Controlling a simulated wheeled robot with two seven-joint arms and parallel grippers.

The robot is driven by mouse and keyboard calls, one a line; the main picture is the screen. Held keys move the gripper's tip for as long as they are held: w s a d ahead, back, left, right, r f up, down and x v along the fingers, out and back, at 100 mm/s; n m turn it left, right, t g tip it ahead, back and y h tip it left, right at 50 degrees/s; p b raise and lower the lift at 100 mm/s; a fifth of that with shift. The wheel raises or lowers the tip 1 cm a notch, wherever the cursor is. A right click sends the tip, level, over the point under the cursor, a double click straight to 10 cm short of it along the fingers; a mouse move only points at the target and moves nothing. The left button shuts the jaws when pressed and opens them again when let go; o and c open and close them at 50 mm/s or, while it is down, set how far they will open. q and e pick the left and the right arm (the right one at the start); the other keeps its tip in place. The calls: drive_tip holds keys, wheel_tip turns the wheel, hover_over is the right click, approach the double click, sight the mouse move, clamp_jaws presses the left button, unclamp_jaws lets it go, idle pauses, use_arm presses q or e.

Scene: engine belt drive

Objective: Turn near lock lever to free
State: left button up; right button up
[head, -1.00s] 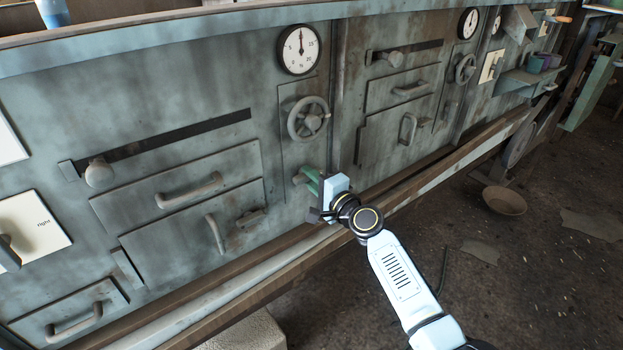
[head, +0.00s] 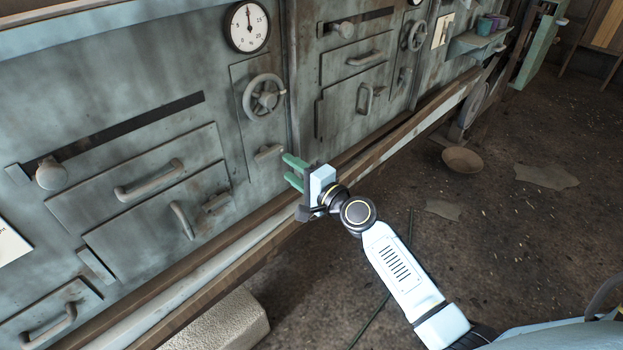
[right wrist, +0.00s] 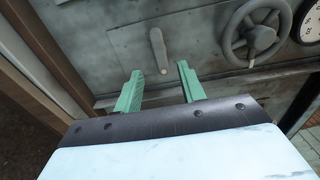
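The near lock lever (head: 268,152) is a small grey lever on the panel below the near handwheel (head: 264,97). It lies roughly level in the head view. In the right wrist view the lever (right wrist: 158,50) stands upright in the picture, just beyond the gap between the fingers. My right gripper (head: 289,170) has green fingers, apart and empty, pointing at the panel slightly right of and below the lever. The right wrist view also shows the open fingers (right wrist: 160,72), with nothing between them. My left gripper is not in view.
A dial (head: 247,27) sits above the handwheel. Drawers and a door with handles (head: 150,180) are left of the lever. A pale block (head: 222,325) and a bowl (head: 462,160) are on the open floor.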

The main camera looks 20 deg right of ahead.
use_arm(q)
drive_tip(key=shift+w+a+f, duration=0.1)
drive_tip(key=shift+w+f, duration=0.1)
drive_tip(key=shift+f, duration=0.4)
use_arm(e)
drive_tip(key=v, duration=0.6)
